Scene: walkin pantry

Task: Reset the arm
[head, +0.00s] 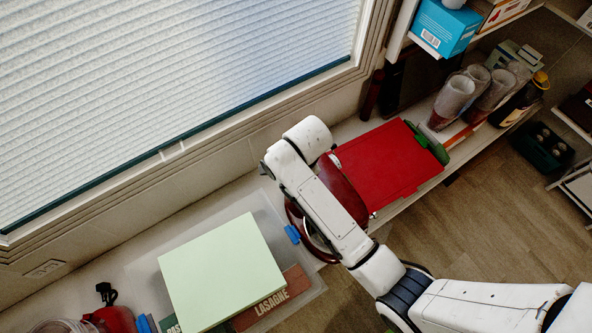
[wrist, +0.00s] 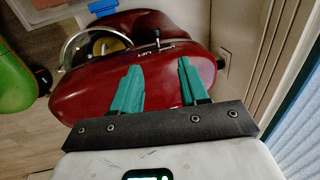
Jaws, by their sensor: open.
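My gripper (wrist: 159,85) shows in the wrist view with its two teal fingers apart and nothing between them. Beyond the fingertips is a glossy red rounded appliance (wrist: 145,42) with a chrome hoop and a small lever. I cannot tell whether the fingers touch it. In the head view my white arm reaches from the lower right and bends up over the counter. It partly covers the red appliance (head: 344,188). My fingers are hidden in the head view.
A flat red panel (head: 388,160) lies right of my arm, beside several cups (head: 454,98). A pale green box (head: 222,270) and a lasagne box (head: 272,299) are at lower left. A blue box (head: 446,27) stands on the upper shelf. A blind-covered window is behind; wooden floor is open at right.

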